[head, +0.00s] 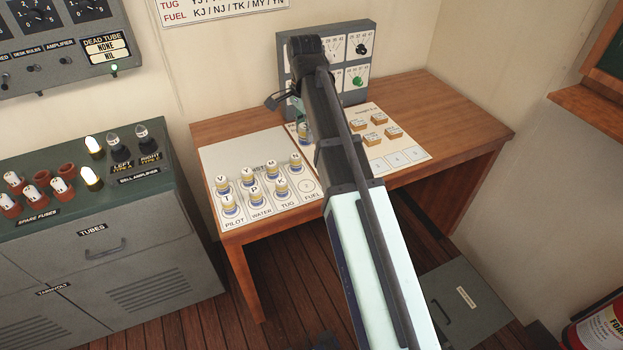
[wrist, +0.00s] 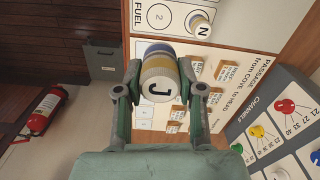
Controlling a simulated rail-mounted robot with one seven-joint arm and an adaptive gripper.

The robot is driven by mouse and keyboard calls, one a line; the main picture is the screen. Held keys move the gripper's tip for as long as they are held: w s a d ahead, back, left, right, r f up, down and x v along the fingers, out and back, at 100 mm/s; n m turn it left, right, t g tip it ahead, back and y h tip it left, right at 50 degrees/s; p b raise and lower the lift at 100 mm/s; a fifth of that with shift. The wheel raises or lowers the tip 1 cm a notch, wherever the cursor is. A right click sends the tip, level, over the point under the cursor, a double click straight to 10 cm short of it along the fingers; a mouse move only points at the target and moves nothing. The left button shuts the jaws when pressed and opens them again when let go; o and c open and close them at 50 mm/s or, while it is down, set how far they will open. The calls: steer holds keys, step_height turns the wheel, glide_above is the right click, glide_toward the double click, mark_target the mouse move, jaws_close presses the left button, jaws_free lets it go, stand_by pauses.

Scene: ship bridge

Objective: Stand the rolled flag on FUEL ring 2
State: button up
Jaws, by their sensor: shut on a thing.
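My gripper (wrist: 160,92) is shut on a rolled flag (wrist: 160,66), a short cream, yellow and blue roll with a J on its end. In the head view the held flag (head: 304,132) shows beside my arm, above the back of the desk. FUEL ring 2 (head: 306,186) is an empty printed circle at the front right of the white flag sheet (head: 236,152). It also shows in the wrist view (wrist: 158,17), beyond the held flag. A flag marked N (head: 296,163) stands behind the ring and appears right of it in the wrist view (wrist: 199,25).
Several other flags (head: 254,196) stand in the PILOT, WATER and TUG columns, close left of the ring. Wooden blocks (head: 374,119) lie on the passage sheet. A channel panel (head: 358,50) stands at the desk's back. A cabinet (head: 100,230) is left.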

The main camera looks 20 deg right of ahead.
mark_target(306, 145)
step_height(306, 145, down, 17)
steer(key=p, duration=0.3)
steer(key=shift+s+f+p, duration=0.1)
steer(key=shift+f+p, duration=0.05)
steer(key=shift+p, duration=0.2)
steer(key=shift+f, duration=0.2)
steer(key=o, duration=1)
steer(key=shift+r, duration=0.1)
step_height(306, 145, up, 12)
steer(key=b, duration=0.3)
steer(key=shift+r, duration=0.15)
